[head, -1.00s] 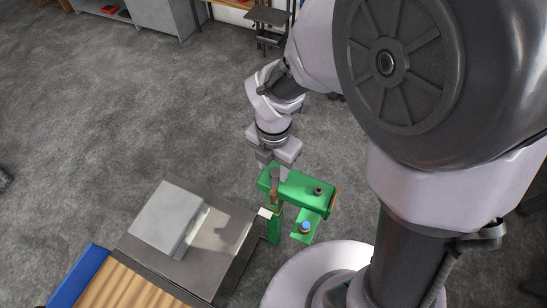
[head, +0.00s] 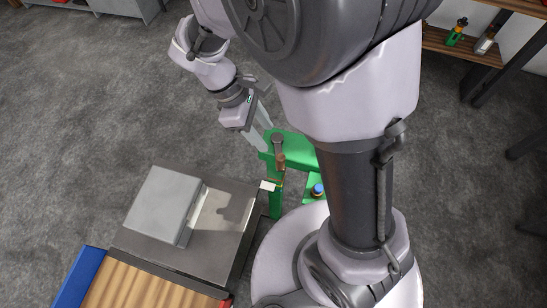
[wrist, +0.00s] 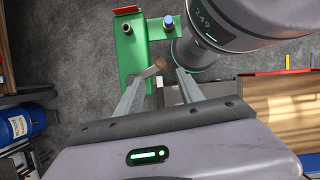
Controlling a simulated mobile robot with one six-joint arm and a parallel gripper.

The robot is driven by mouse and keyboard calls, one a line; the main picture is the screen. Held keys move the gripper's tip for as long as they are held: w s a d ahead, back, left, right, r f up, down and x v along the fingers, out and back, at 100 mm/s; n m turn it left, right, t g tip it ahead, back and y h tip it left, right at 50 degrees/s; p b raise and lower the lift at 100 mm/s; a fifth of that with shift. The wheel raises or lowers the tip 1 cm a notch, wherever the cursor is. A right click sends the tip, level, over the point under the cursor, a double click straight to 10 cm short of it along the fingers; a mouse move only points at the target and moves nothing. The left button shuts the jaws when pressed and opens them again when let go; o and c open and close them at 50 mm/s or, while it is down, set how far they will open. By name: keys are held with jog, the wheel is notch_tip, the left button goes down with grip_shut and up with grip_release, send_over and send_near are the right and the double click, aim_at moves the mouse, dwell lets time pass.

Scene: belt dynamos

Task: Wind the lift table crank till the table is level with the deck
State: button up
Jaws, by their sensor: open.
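The crank (head: 279,148) stands on a green stand (head: 296,147); it has a dark top and a brown grip. In the wrist view the crank's brown part (wrist: 159,63) shows beyond and between my finger tips. My gripper (head: 262,134) is open and empty beside the crank, its fingers pointing down toward it; it also shows in the wrist view (wrist: 160,85). The lift table (head: 226,249) is a dark plate carrying a grey box (head: 163,203). The slatted wooden deck (head: 135,285) lies just in front of it. Their height difference is hard to tell from above.
A blue-topped knob (head: 318,189) sits low on the green stand, close to my base. A blue rail (head: 76,278) edges the deck. A shelf (head: 465,48) stands at the upper right. A blue drum (wrist: 15,127) shows in the wrist view. The floor left is clear.

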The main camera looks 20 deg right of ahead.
aim_at(284, 162)
jog(key=b+x, duration=0.5)
jog(key=x, duration=1)
jog(key=shift+r, duration=0.1)
grip_shut()
dwell(0.6)
